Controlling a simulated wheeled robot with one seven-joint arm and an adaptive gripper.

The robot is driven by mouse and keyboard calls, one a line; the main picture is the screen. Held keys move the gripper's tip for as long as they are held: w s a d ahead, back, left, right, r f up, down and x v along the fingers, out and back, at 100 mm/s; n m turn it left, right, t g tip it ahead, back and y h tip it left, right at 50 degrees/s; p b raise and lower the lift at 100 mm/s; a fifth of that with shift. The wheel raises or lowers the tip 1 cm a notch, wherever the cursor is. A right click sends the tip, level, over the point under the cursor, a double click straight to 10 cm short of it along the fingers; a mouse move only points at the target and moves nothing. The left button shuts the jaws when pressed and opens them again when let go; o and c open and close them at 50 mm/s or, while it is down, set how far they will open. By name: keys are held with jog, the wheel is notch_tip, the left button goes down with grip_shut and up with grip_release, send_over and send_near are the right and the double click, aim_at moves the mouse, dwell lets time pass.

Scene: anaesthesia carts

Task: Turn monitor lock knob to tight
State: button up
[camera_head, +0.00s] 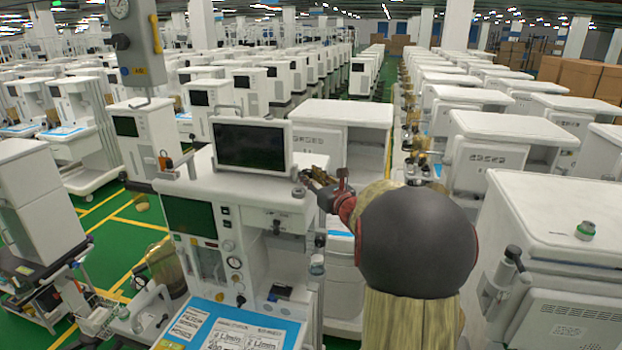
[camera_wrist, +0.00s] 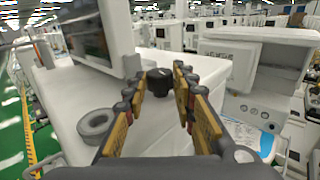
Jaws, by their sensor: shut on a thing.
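The black lock knob (camera_wrist: 159,82) stands upright on the white cart top in the wrist view, with a small pale mark on its face. My gripper (camera_wrist: 160,78) is shut on the knob, its yellow-padded fingers on either side. The monitor (camera_head: 250,146), with a dark screen and white frame, stands upright on the cart top just left of my gripper (camera_head: 312,181) in the head view. The monitor also shows at the upper left of the wrist view (camera_wrist: 97,38). In the head view the knob is hidden by my gripper. I cannot tell how far the knob is turned.
A grey ring-shaped part (camera_wrist: 96,122) lies on the cart top near my gripper. The anaesthesia cart (camera_head: 232,186) has a blue labelled work surface (camera_head: 235,325) below. Another white cart (camera_head: 565,225) stands close at the right. Rows of carts fill the background.

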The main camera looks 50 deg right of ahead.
jog(key=o, duration=1.2)
jog(key=shift+c, duration=0.2)
jog(key=v, duration=0.8)
